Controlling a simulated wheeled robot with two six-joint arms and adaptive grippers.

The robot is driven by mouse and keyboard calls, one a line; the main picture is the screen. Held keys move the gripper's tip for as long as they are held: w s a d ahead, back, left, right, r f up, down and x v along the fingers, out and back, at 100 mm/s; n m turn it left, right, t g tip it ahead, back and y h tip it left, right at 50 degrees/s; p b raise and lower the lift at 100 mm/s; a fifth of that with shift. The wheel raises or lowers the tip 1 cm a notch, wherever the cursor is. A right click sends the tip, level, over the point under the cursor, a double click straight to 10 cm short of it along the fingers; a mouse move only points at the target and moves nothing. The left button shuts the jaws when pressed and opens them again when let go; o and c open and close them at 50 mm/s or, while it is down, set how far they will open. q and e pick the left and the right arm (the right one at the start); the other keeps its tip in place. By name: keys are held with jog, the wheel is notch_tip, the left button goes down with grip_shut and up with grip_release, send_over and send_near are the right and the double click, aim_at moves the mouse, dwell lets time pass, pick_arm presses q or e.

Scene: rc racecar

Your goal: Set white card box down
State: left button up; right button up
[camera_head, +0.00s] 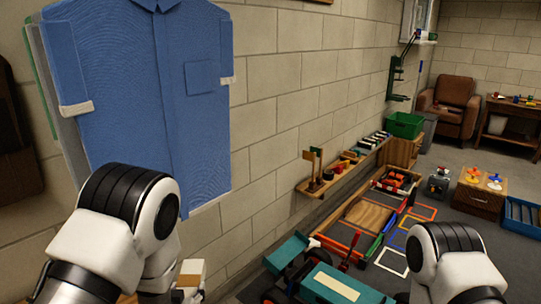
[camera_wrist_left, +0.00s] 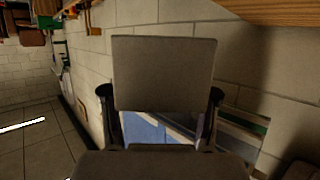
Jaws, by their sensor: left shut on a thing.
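The white card box (camera_head: 190,273) shows at the bottom of the head view, left of centre, with a tan patch on it. In the left wrist view the box (camera_wrist_left: 163,75) looks greyish in shadow and fills the space between the two dark fingers. My left gripper (camera_wrist_left: 160,95) is shut on it, one finger on each side. In the head view my left gripper is mostly cut off by the bottom edge. What lies directly under the box is hidden there. My right arm shows at the lower right, but its gripper is out of view.
A blue shirt (camera_head: 150,95) hangs on the block wall close to my left arm. A wooden surface (camera_wrist_left: 270,10) shows at the wrist view's top right. A wall shelf (camera_head: 320,185), a green bin (camera_head: 404,125) and a teal model car (camera_head: 335,287) are farther right.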

pick_arm(q)
jog(key=s+d+r+p, duration=0.1)
jog(key=s+r+p, duration=0.3)
jog(key=r+p, duration=1)
jog(key=s+a+f+n+g+y+b, duration=0.3)
jog(key=a+f+n+y+b, duration=0.2)
jog(key=a+f+b, duration=0.2)
jog(key=s+a+f+n+g+y+b, duration=0.25)
jog(key=a+f+n+y+b, duration=0.25)
jog(key=a+f+b, duration=0.25)
jog(key=shift+t, duration=0.25)
jog(key=w+a, duration=0.2)
jog(key=w, duration=0.2)
jog(key=w+a+f, duration=0.1)
jog(key=w+a, duration=0.1)
jog(key=w, duration=0.3)
jog(key=w+a, duration=0.2)
jog(key=w, duration=0.3)
jog(key=shift+w+a+f+b, duration=0.15)
jog(key=shift+w+f+b, duration=0.05)
jog(key=shift+f+b, duration=0.1)
jog(key=shift+s+f, duration=0.2)
jog(key=shift+f, duration=1.4)
